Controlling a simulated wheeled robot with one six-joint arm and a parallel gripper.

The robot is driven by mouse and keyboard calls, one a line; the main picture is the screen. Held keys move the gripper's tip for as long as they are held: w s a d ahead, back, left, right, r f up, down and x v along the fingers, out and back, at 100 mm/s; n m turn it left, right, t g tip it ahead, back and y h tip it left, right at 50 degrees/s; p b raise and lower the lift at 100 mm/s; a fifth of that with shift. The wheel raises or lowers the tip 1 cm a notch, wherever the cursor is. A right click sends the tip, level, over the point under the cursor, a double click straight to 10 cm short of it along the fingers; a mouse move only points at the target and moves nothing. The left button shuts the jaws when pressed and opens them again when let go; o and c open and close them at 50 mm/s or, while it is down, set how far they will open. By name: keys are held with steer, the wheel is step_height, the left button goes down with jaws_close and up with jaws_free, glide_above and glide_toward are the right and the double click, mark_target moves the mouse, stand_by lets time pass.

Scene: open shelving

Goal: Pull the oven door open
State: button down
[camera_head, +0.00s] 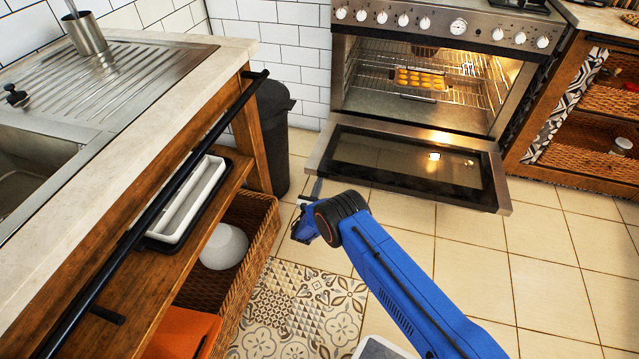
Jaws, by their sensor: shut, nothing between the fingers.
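The oven (345,75) stands at the back, right of the middle. Its door (405,165) is folded down, wide open, with its dark glass facing up. The lit inside shows wire racks and a muffin tray (418,82) with golden muffins. My gripper (315,189) is small in view, just left of the door's near left corner, at the end of my blue arm. It is shut and empty. I cannot tell whether its tip touches the door, and the far side of the gripper is partly hidden by the wrist.
A wooden sink counter (214,66) with a black rail (190,175) runs along the left. A dark bin (272,135) stands between it and the oven. Shelving with wicker baskets (606,100) stands at right. Tiled floor (540,260) is clear at right; a patterned mat (300,305) lies in front.

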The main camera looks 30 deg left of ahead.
mark_target(320, 175)
steer(key=shift+w+r+g+h, duration=0.15)
steer(key=shift+r+g, duration=0.35)
steer(key=shift+r, duration=1.6)
steer(key=shift+w+r+g+h, duration=0.15)
steer(key=shift+r+g, duration=0.35)
steer(key=shift+r, duration=1.55)
steer(key=shift+s, duration=0.15)
steer(key=f, duration=0.2)
steer(key=s+f, duration=0.1)
steer(key=f, duration=0.1)
steer(key=shift+d+f, duration=0.1)
steer(key=shift+f, duration=0.1)
steer(key=v, duration=0.9)
steer(key=shift+s+r, duration=0.15)
steer(key=shift+s, duration=0.2)
